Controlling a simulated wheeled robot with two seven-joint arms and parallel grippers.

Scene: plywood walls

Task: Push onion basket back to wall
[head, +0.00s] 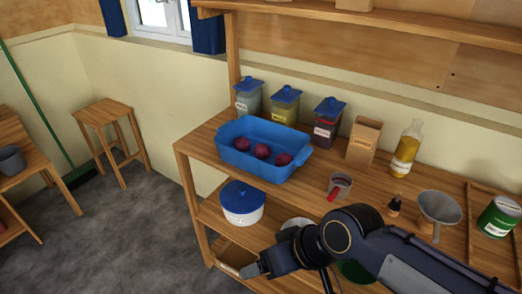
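The onion basket (240,162) is a blue rectangular tub with handles at its ends. It holds three dark red onions and sits upright on the wooden worktop (205,137), near its left front part. Several jars stand between it and the wall. My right gripper (252,270) is low in front of the shelf unit, below and apart from the basket. Its fingers are small and seen from the side, so their opening is unclear. My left gripper is not in view.
Jars with blue lids (248,97) and a cardboard box (363,142) stand behind the basket. A red-handled cup (340,186), an oil bottle (407,150) and a funnel (440,209) are to its right. A white pot (243,206) sits on the shelf below.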

